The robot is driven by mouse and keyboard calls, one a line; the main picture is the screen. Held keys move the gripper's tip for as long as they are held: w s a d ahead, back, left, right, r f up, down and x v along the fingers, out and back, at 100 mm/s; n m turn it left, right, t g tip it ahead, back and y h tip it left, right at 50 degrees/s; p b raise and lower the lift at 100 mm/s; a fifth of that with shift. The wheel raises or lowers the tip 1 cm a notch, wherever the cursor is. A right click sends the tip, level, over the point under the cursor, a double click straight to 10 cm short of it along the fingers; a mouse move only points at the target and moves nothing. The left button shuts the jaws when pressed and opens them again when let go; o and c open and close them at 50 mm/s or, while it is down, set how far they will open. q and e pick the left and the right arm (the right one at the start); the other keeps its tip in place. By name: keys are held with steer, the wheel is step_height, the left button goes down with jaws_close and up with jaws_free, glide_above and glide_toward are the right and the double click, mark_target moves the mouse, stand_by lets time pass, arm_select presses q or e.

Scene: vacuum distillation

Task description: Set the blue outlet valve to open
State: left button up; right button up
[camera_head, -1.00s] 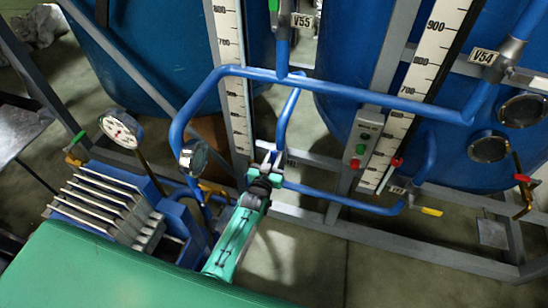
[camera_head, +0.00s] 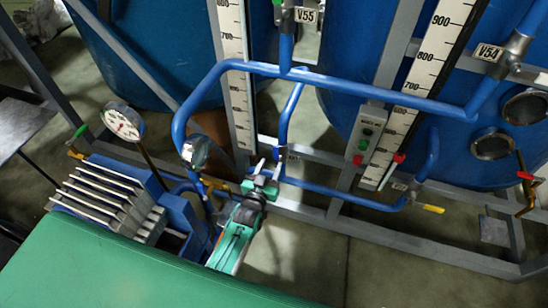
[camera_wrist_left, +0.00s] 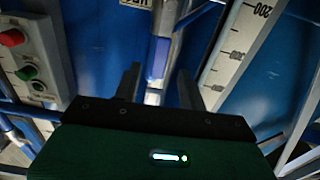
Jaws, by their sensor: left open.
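The blue valve handle (camera_wrist_left: 158,58) shows in the left wrist view as a short blue lever on a silver valve body and pipe. It lies between the two dark fingers of my left gripper (camera_wrist_left: 158,84), with space visible on both sides. In the head view my left gripper (camera_head: 267,168) is open beside the vertical blue pipe, low in front of the blue tanks. The gripper and arm partly hide the valve there, so I cannot tell whether a finger touches the handle. My right gripper is not in view.
Blue pipes (camera_head: 350,86) run above and around the gripper. A control box (camera_head: 365,135), a pressure gauge (camera_head: 122,122), a plate stack (camera_head: 105,196) and a yellow-handled valve (camera_head: 433,209) stand nearby. The grey frame rail (camera_head: 385,233) crosses the lower right.

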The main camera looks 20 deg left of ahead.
arm_select(q)
steer(key=s, duration=0.7)
steer(key=shift+s, duration=0.15)
steer(key=shift+a, duration=0.1)
